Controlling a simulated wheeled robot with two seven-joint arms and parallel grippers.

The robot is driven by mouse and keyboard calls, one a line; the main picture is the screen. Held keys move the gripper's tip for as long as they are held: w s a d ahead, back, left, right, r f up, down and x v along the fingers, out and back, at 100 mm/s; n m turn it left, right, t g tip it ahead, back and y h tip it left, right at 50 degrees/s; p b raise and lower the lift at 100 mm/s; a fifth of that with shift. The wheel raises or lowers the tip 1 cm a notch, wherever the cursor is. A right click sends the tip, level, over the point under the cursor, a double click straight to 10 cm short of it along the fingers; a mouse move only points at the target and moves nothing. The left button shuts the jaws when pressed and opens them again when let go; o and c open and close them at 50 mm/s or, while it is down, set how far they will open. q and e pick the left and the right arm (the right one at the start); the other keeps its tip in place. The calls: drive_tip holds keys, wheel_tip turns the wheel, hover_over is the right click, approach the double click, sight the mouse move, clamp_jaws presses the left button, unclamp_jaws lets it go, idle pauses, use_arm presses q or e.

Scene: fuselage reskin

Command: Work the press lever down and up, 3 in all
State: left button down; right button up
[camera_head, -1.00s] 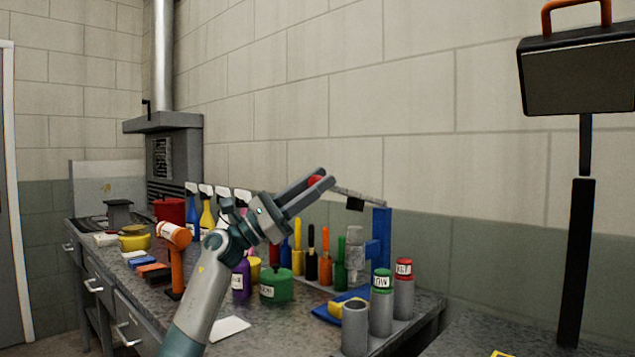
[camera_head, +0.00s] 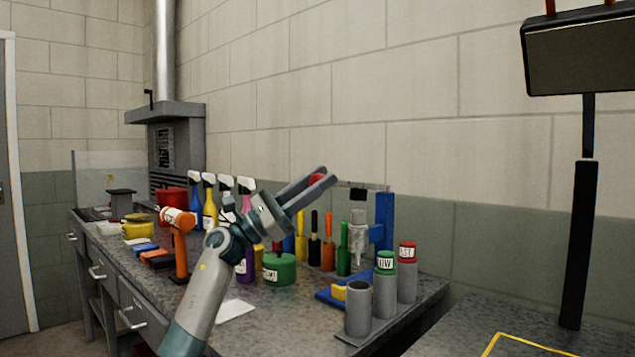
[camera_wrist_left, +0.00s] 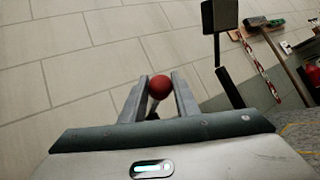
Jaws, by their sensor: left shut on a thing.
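The press (camera_head: 383,235) has a blue frame and stands on the bench, with a grey ram (camera_head: 358,235) above its blue base. Its lever (camera_head: 352,185) runs nearly level from the top of the frame to the left and ends in a red ball knob (camera_head: 316,177). My left gripper (camera_head: 322,175) is shut on this knob, partly covering it. In the left wrist view the red knob (camera_wrist_left: 159,87) sits between the two fingers (camera_wrist_left: 160,92). My right gripper is not in view.
Several grey canisters (camera_head: 357,310) stand in front of the press. A green pot (camera_head: 279,270), spray bottles (camera_head: 209,207) and an orange mallet (camera_head: 180,245) stand to the left. A dark panel on a post (camera_head: 583,240) rises at the right.

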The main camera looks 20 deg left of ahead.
use_arm(q)
drive_tip(key=c, duration=1.4)
unclamp_jaws()
drive_tip(key=shift+d, duration=0.1)
drive_tip(key=shift+c, duration=0.2)
drive_tip(key=shift+s+a+f, duration=0.3)
drive_tip(key=shift+a+f, duration=0.05)
drive_tip(key=shift+a, duration=0.15)
drive_tip(key=b+v, duration=0.2)
drive_tip(key=v, duration=1.4)
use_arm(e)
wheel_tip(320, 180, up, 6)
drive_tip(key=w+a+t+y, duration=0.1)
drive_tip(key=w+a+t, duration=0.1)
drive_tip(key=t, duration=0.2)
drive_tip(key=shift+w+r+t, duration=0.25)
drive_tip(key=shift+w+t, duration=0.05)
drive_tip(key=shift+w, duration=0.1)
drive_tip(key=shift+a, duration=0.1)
